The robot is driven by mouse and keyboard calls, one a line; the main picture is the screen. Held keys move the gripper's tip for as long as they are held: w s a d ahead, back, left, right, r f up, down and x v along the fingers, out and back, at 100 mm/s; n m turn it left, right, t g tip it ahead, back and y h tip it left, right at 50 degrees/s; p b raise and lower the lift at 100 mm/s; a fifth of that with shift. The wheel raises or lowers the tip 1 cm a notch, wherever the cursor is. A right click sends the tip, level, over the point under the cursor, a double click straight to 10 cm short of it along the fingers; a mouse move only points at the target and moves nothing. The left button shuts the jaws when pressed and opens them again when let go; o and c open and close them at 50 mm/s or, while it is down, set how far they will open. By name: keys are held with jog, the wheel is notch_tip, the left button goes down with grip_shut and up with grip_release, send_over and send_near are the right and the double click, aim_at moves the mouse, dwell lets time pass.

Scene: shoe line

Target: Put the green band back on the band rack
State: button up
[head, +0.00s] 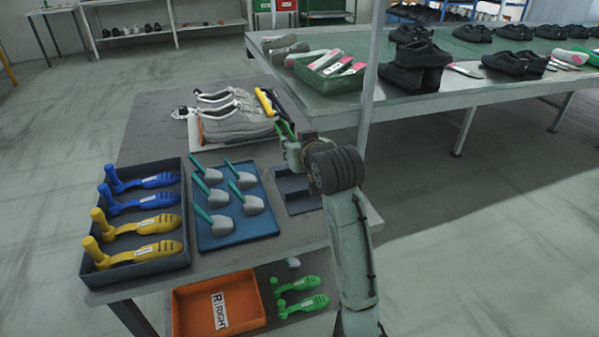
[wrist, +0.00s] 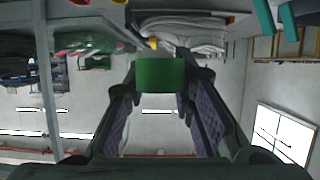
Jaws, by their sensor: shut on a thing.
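My gripper (head: 293,143) is above the right part of the table, beside the grey-white shoes. In the wrist view, my gripper (wrist: 160,84) is shut on the green band (wrist: 160,75), which shows as a flat green block between the fingertips. In the head view, part of the green band (head: 284,129) shows at the gripper's far side; the rest is hidden by the gripper. A dark tray with compartments (head: 297,208) lies below my arm, partly covered by it. I cannot tell whether it is the band rack.
Grey-white shoes (head: 232,122) lie behind, with a yellow and black item (head: 264,101) beside them. A blue tray (head: 240,239) holds several green-handled tools. A dark tray (head: 140,272) holds blue and yellow shoe forms. A metal post (head: 371,85) stands close right of my gripper.

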notch_tip(320, 180, down, 9)
jog(key=shift+d+r+p, duration=0.1)
jog(key=shift+r+p, duration=0.1)
jog(key=shift+p, duration=0.2)
jog(key=shift+f, duration=0.5)
jog(key=shift+f, duration=0.1)
jog(key=shift+f+b, duration=0.45)
jog(key=shift+f, duration=0.1)
jog(key=o, duration=0.8)
jog(key=shift+r, duration=0.15)
jog(key=shift+s+r+p, duration=0.15)
jog(key=shift+r+p, duration=0.35)
jog(key=shift+r, duration=0.15)
jog(key=b+v, duration=0.2)
jog(key=v, duration=0.9)
jog(key=shift+s, duration=0.35)
